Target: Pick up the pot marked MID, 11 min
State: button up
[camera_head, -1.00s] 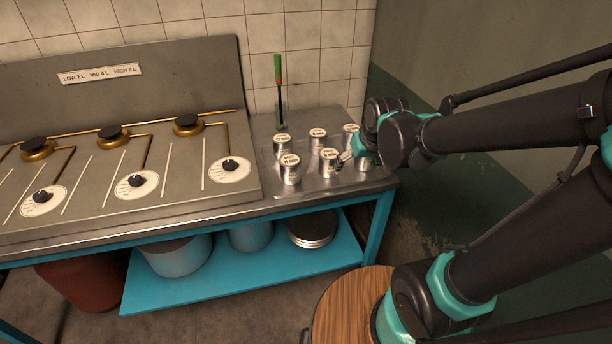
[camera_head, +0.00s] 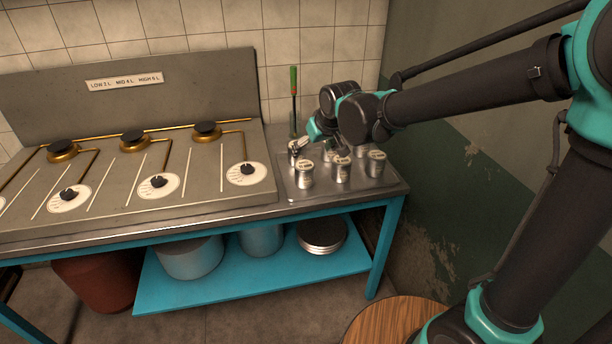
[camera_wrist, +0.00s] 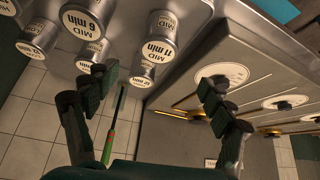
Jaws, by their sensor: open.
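Several small metal pots with white labels stand on the steel counter right of the burners. The front-left pot (camera_head: 304,176) shows in the wrist view (camera_wrist: 159,44) with a large label reading 11 min, and MID seems to stand above it. A back-left pot (camera_wrist: 143,75) stands behind it; its small label is hard to read. Another pot (camera_wrist: 86,18) reads 6 min. My gripper (camera_wrist: 158,92) is open and empty, its fingers apart on the wall side of the pots. In the head view my gripper (camera_head: 306,142) is by the back-left pot, partly hiding the back row.
A green-handled tool (camera_head: 293,85) stands upright at the back of the counter; it also shows between my fingers (camera_wrist: 109,142). The stove (camera_head: 190,178) with burners and dials is at the left. A round wooden stool (camera_head: 395,318) stands in front.

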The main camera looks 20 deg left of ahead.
aim_at(305, 166)
jog(key=x, duration=0.7)
jog(key=shift+d, duration=0.1)
jog(key=shift+d+x, duration=0.2)
jog(key=shift+x, duration=2.5)
jog(key=shift+f, duration=0.1)
jog(key=shift+c, duration=0.2)
jog(key=c, duration=1.4)
